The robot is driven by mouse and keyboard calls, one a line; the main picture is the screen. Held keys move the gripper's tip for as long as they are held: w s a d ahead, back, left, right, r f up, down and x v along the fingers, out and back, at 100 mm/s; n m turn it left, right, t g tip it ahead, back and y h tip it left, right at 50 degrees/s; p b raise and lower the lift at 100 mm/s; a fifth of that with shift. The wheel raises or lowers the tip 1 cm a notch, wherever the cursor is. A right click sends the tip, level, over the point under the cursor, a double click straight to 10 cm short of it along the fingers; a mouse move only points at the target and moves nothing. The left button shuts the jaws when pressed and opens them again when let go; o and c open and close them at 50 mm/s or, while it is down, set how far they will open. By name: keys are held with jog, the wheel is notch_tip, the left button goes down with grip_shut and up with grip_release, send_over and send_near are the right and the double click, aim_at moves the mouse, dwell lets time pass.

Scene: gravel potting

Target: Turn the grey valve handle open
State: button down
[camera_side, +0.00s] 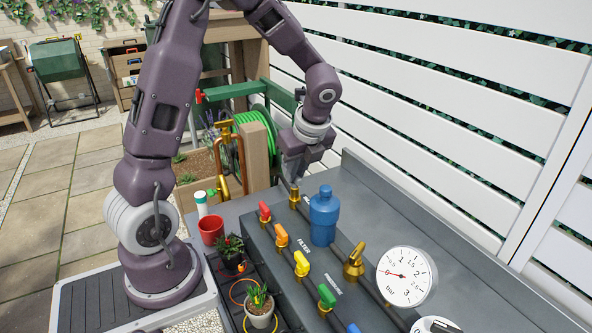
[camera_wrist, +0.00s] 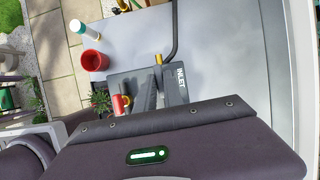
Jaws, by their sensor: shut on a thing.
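My gripper (camera_side: 292,176) points down at the far end of the dark grey manifold, just above a brass valve body (camera_side: 294,195). It is shut on the grey valve handle there. The handle is mostly hidden by the fingers, so its angle cannot be read. In the wrist view a bit of brass (camera_wrist: 158,59) shows beside the fingers, next to the word INLET on the grey block (camera_wrist: 180,80).
Valves with red (camera_side: 264,211), orange (camera_side: 281,236), yellow (camera_side: 301,263) and green (camera_side: 326,296) handles line the manifold. A blue filter bottle (camera_side: 323,216) stands close right of my gripper. A pressure gauge (camera_side: 404,276), a red cup (camera_side: 211,230) and potted plants (camera_side: 260,311) are nearby.

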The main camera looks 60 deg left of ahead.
jog(key=n, duration=0.2)
jog(key=n+g, duration=0.1)
jog(key=n, duration=0.1)
jog(key=shift+w+g, duration=0.15)
jog(key=shift+g, duration=0.15)
jog(key=n, duration=0.2)
jog(key=n+g+h, duration=0.1)
jog(key=n, duration=0.1)
jog(key=shift+w+a+n+h, duration=0.1)
jog(key=shift+n+h, duration=0.2)
jog(key=shift+n, duration=0.1)
jog(key=n+g+h, duration=0.1)
jog(key=n, duration=0.3)
jog(key=shift+a+n, duration=0.1)
jog(key=shift+n, duration=0.2)
jog(key=shift+w+n+g+h, duration=0.15)
jog(key=shift+n+h, duration=0.35)
jog(key=shift+n, duration=0.45)
jog(key=shift+s+n+g+h, duration=0.15)
jog(key=shift+n+h, duration=0.35)
jog(key=shift+n, duration=0.45)
jog(key=shift+w+a+n, duration=0.1)
jog(key=shift+n, duration=0.2)
jog(key=c, duration=1.5)
grip_release()
jog(key=shift+o, duration=0.2)
